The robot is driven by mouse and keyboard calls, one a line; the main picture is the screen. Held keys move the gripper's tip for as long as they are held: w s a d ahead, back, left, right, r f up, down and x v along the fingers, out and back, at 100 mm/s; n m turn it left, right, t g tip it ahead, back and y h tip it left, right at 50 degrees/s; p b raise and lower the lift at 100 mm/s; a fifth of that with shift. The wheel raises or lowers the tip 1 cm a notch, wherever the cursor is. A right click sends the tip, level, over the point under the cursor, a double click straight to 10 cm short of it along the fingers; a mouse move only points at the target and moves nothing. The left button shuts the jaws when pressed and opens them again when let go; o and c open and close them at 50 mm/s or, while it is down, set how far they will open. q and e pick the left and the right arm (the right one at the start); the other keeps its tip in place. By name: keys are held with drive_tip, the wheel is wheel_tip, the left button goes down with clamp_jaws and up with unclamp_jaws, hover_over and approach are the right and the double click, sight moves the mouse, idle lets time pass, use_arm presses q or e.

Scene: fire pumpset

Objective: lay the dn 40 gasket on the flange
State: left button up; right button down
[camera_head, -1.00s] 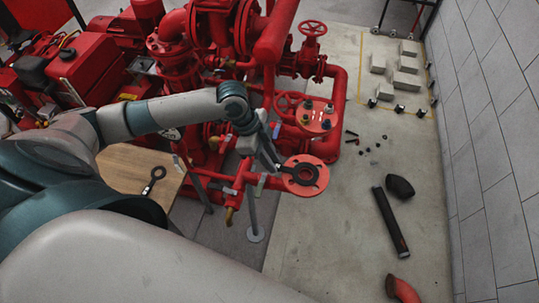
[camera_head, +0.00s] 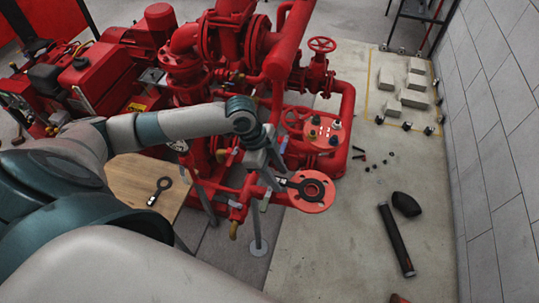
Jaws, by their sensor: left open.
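The red round flange (camera_head: 325,199) faces up near the middle of the view, at the end of a red pipe. A black ring gasket (camera_head: 312,182) lies over its face, with its handle tab pointing left. My left gripper (camera_head: 281,181) is at the left edge of the flange, beside the tab, with its jaws open. Whether a finger still touches the tab is too small to tell. A second black ring gasket with a tab (camera_head: 164,184) lies on the wooden table (camera_head: 125,172) at the left. My right gripper is out of view.
The red pumpset (camera_head: 215,60) fills the area behind the flange, with a valve handwheel (camera_head: 322,44) and an upright flange with bolts close by. Loose bolts, a black tube (camera_head: 395,240) and a black fitting (camera_head: 406,204) lie on the floor at right. Grey blocks stand farther back.

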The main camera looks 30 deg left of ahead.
use_arm(q)
drive_tip(key=b+v, duration=0.4)
drive_tip(key=v, duration=1.3)
drive_tip(key=shift+r, duration=0.2)
drive_tip(key=shift+s+a, duration=0.1)
idle(0.3)
drive_tip(key=shift+s+f, duration=0.1)
